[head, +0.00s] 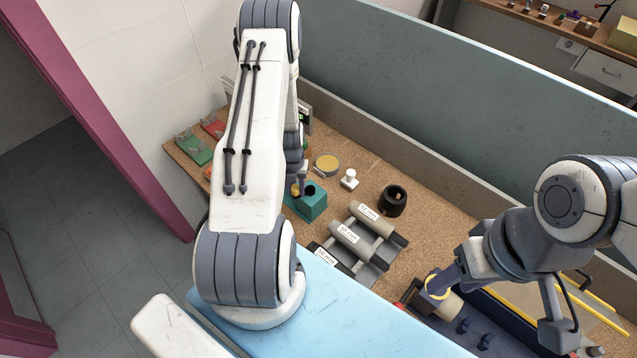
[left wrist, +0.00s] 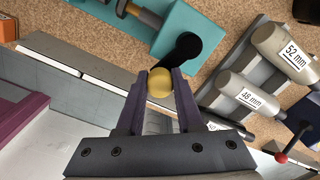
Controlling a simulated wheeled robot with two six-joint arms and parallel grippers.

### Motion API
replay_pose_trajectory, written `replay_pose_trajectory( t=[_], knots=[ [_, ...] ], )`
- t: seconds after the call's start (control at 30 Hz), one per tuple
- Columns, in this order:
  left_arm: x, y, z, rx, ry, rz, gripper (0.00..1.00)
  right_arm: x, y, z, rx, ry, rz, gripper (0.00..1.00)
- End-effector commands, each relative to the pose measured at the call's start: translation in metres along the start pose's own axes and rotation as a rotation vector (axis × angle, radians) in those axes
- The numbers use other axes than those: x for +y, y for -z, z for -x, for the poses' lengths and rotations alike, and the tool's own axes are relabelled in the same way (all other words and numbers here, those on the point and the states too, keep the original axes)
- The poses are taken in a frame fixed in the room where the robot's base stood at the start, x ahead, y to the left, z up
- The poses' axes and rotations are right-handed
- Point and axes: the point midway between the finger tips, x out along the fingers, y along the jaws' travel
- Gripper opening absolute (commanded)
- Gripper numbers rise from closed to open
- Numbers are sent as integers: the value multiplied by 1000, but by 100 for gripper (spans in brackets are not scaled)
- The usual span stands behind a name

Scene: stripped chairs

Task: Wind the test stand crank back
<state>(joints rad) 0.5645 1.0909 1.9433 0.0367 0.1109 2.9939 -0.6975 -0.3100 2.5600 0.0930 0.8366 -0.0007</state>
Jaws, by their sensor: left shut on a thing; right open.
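The teal test stand (head: 311,206) stands on the cork-coloured bench, below and right of my left arm in the head view. In the left wrist view the teal stand (left wrist: 205,18) lies at the top, with a black crank arm (left wrist: 183,50) on it. The crank's yellow knob (left wrist: 160,83) sits between the fingers of my left gripper (left wrist: 160,80), which is shut on it. In the head view my left arm covers most of that gripper (head: 299,188).
Labelled grey cylinders (head: 350,238) lie in a rack right of the stand. A black ring (head: 393,200), a white knobbed piece (head: 349,179) and a yellow round tin (head: 326,163) stand behind. A dark blue tray (head: 490,337) lies under my right arm.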

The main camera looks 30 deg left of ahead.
Motion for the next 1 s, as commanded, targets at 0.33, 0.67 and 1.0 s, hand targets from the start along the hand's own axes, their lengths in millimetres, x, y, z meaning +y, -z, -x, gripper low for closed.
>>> replay_pose_trajectory(
  t=[0.33,0.67,1.0],
  knots=[
    [-3,-3,6,-16,-2,13,0,-2,2,33,0,0,0,50],
    [-3,2,3,-13,-3,28,0,-4,3,50,0,0,1,50],
    [-2,4,1,-9,-3,31,74,-4,2,49,0,0,1,50]
  ],
)
